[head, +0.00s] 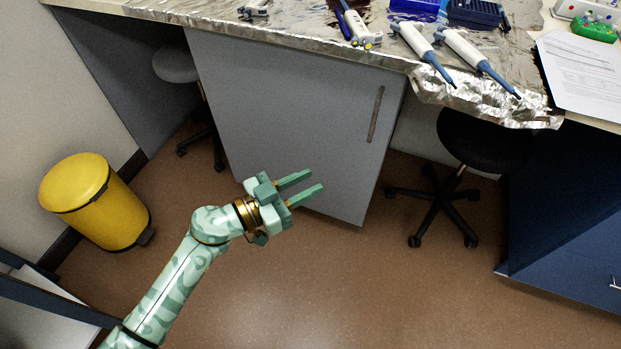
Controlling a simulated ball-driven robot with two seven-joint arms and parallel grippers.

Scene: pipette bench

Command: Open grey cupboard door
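The grey cupboard door (290,110) is under the bench and looks shut. Its vertical bar handle (375,114) is near the door's upper right edge. My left gripper (310,184) is in front of the door's lower part, below and to the left of the handle. Its two green fingers are apart with nothing between them, pointing right. I cannot tell its exact distance from the door. My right gripper is not in view.
A yellow bin (95,205) stands at the left. A black stool (480,140) is right of the cupboard and a grey stool (176,66) is left of it. Pipettes (425,50) lie on the foil-covered bench top (300,38). The brown floor (350,290) in front is clear.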

